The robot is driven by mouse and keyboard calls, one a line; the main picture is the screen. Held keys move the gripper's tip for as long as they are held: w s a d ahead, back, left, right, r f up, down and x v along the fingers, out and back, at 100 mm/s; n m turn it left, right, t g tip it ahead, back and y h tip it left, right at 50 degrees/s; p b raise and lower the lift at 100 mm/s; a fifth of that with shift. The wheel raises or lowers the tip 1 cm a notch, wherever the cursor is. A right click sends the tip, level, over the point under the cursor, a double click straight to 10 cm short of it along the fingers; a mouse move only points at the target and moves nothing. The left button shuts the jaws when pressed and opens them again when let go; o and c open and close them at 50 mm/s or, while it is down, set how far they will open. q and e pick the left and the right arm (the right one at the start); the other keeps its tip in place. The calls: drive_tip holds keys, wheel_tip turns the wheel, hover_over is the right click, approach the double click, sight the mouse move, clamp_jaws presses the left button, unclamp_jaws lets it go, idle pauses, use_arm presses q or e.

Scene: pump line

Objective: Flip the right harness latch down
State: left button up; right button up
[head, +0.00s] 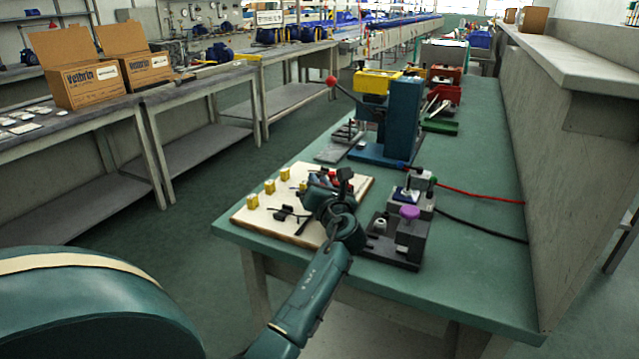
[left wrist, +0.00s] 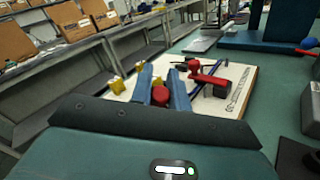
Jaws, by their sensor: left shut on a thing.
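The pale harness board (head: 258,220) lies at the near left of the green bench, with yellow blocks (head: 269,187) along its left side. My left gripper (head: 322,183) is low over the board's right half. In the left wrist view my left gripper (left wrist: 163,90) has its two blue fingers on either side of a red rounded part (left wrist: 160,96), and it is shut on this part. Just right of the fingers is a red latch lever (left wrist: 208,79) beside a black block. I cannot tell whether the held part belongs to a latch. My right gripper is not in view.
A dark fixture with a purple knob (head: 409,213) stands right of the board. A blue press (head: 402,120) with a red-balled lever stands behind it. Red and black cables (head: 480,196) run to the right wall. The bench's front right is clear.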

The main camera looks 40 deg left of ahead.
use_arm(q)
clamp_jaws()
drive_tip(key=shift+a+r+p, duration=0.1)
drive_tip(key=shift+p, duration=0.75)
drive_tip(key=shift+s+a+n+h+p, duration=0.1)
drive_tip(key=shift+n+h+p, duration=0.2)
drive_tip(key=shift+p, duration=0.35)
drive_tip(key=p, duration=0.3)
drive_tip(key=shift+a+n+g+h, duration=0.25)
drive_tip(key=shift+n+g+h, duration=0.05)
drive_tip(key=shift+n+g, duration=0.1)
drive_tip(key=p, duration=0.2)
drive_tip(key=f+n+h+p, duration=0.1)
drive_tip(key=p, duration=0.2)
drive_tip(key=shift+s+a+f+g, duration=0.15)
drive_tip(key=shift+a+g, duration=0.15)
drive_tip(key=shift+a+f+n+h+p, duration=0.15)
drive_tip(key=shift+f+n+h+p, duration=0.3)
drive_tip(key=shift+p, duration=0.65)
drive_tip(key=shift+a+f+n+h+p, duration=0.1)
drive_tip(key=shift+f+n+h+p, duration=0.45)
drive_tip(key=shift+p, duration=0.4)
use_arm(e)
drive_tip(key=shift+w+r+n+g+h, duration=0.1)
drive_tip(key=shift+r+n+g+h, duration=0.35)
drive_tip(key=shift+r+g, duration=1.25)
use_arm(q)
drive_tip(key=shift+f, duration=0.15)
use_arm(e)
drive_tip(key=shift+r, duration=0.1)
